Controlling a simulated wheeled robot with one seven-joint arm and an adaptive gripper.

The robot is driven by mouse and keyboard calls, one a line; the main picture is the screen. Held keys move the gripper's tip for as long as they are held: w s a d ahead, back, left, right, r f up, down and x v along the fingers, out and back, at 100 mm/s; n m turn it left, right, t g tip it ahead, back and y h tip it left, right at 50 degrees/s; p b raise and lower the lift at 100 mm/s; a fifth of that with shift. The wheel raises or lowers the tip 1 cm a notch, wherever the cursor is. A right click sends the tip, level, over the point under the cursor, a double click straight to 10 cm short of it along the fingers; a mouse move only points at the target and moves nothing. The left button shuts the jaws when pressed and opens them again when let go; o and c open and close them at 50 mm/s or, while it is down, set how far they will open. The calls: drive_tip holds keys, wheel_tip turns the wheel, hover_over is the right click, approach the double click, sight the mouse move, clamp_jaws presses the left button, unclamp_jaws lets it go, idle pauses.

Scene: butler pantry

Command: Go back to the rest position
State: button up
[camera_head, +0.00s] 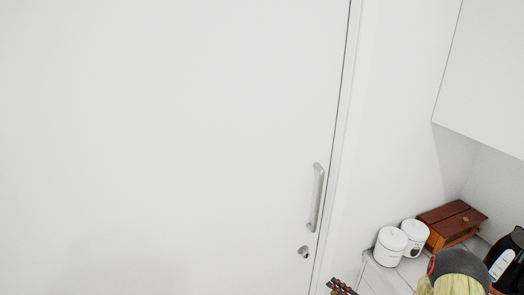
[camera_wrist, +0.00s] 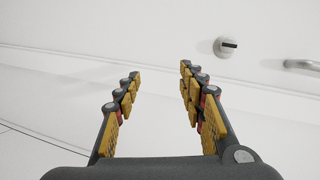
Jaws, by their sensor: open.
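My gripper (camera_wrist: 160,82) is open and empty in the wrist view, its two yellow-padded fingers spread apart in front of a white door. In the head view a small part of my gripper (camera_head: 342,287) shows at the bottom edge, and a yellow and grey part of my arm shows at the bottom right. The white door (camera_head: 160,130) fills most of the head view. Its metal handle (camera_head: 318,198) and the lock (camera_head: 304,252) below it are near the right edge. The wrist view shows the lock (camera_wrist: 227,47) and the handle's end (camera_wrist: 302,65) beyond my right finger.
A counter (camera_head: 382,280) at the lower right holds two white canisters (camera_head: 390,247), a brown wooden box (camera_head: 452,222) and a black appliance (camera_head: 512,250). A white wall cabinet (camera_head: 490,80) hangs above. The space before the door's left part looks clear.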

drive_tip(key=s+d+f+n+g+h, duration=0.3)
drive_tip(key=s+d+f+g+h, duration=0.2)
drive_tip(key=d+f+h, duration=0.4)
drive_tip(key=s+d+r+n+g+h+b, duration=0.1)
drive_tip(key=s+d+r+g, duration=0.1)
drive_tip(key=s+r, duration=0.25)
drive_tip(key=s+d+r+n+g, duration=0.1)
drive_tip(key=s+d+r+g, duration=0.25)
drive_tip(key=r, duration=0.25)
drive_tip(key=s+a+r+n+t+b, duration=0.1)
drive_tip(key=s+a+r, duration=0.5)
drive_tip(key=a+r, duration=0.2)
drive_tip(key=s+a+r+n+t+y+b, duration=0.1)
drive_tip(key=s+a+r+n+b, duration=0.1)
drive_tip(key=s+a+r, duration=0.5)
drive_tip(key=s+a+r+n+t+b, duration=0.1)
drive_tip(key=s+a+r, duration=0.5)
drive_tip(key=r, duration=1.1)
drive_tip(key=a+b, duration=0.1)
drive_tip(key=a, duration=0.3)
drive_tip(key=shift+s+a+n, duration=0.15)
drive_tip(key=shift+s+n, duration=0.1)
drive_tip(key=shift+n, duration=0.05)
